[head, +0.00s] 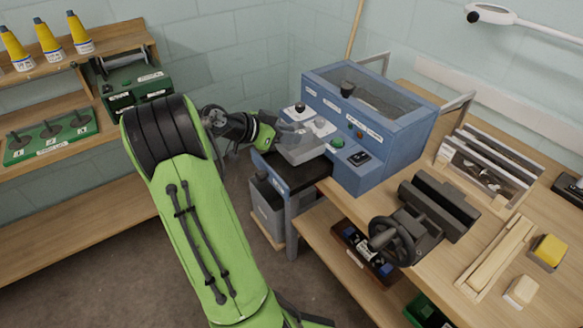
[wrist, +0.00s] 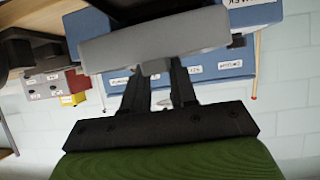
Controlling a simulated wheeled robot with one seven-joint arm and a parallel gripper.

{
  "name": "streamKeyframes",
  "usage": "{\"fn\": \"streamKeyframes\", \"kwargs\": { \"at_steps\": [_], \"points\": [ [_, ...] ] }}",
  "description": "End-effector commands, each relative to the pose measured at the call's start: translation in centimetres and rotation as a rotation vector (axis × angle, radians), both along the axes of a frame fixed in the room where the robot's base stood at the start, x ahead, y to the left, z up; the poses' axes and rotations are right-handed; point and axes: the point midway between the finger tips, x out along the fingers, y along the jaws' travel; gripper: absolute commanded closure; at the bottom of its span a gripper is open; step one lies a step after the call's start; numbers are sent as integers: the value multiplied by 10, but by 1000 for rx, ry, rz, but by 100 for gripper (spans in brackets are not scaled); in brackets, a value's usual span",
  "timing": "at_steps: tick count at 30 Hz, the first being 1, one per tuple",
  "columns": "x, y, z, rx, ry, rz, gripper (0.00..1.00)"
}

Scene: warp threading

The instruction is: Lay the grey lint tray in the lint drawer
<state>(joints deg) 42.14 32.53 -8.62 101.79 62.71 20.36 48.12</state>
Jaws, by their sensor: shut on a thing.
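The grey lint tray (head: 303,149) is held at the front left of the blue machine (head: 375,115), above a dark open drawer-like shelf (head: 290,172). I cannot tell for sure that this shelf is the lint drawer. My gripper (head: 277,134) is shut on the tray's near edge. In the wrist view, the fingers of my gripper (wrist: 158,78) meet at a small tab on the grey tray (wrist: 155,45), which spans the upper middle. The tray hides part of the machine's front and whatever lies directly under it.
A grey bin (head: 268,208) stands below the shelf. A wooden bench (head: 420,275) at right carries a black handwheel (head: 392,240) and a rack (head: 485,165). Yellow cones (head: 48,38) stand on the left shelf. The floor between is free.

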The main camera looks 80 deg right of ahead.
Motion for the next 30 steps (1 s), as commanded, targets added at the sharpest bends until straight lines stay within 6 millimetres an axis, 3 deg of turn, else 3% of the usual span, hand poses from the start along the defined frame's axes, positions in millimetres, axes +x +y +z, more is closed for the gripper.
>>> {"fn": "streamKeyframes", "kwargs": {
  "at_steps": [1, 12, 22, 23, 27, 30],
  "points": [
    [0, 0, -13, 2, 3, 0, 100],
    [0, 0, -74, 2, 2, 2, 100],
    [1, 0, -76, -1, 1, 4, 100],
    [1, 0, -75, 0, 0, 4, 70],
    [1, 0, -74, 0, 0, 4, 48],
    [1, 0, -74, 0, 0, 4, 47]
  ]
}}
